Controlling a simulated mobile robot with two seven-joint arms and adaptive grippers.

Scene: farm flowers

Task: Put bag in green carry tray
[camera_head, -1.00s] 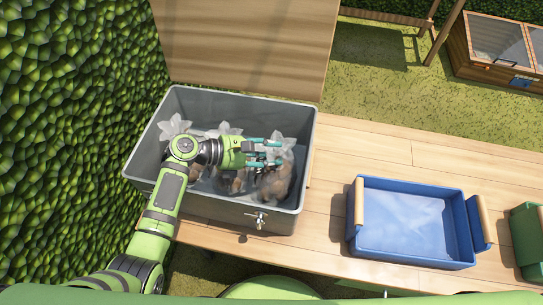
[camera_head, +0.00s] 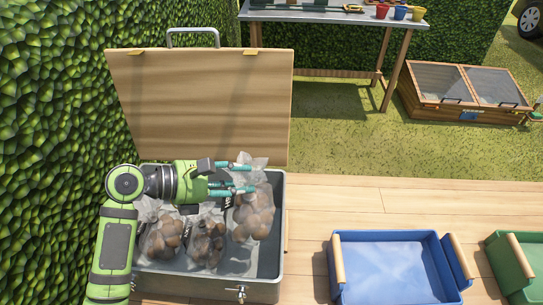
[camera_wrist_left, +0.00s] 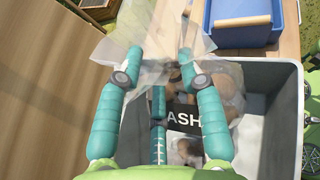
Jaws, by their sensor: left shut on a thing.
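My left gripper (camera_head: 232,180) is shut on the top of a clear bag (camera_head: 253,213) of brown round items. The bag hangs upright at the right side of the grey box and looks raised above the other bags. In the left wrist view the teal fingers (camera_wrist_left: 160,62) pinch its clear plastic neck, and a dark label with white letters shows below. The green carry tray (camera_head: 515,262) stands at the right edge, partly cut off. My right gripper is not in view.
The grey box (camera_head: 266,264) holds more bags (camera_head: 163,236); its wooden lid (camera_head: 205,105) stands open behind. A blue tray (camera_head: 388,268) with wooden handles lies between the box and the green tray. Bare planks (camera_head: 330,205) lie behind the trays.

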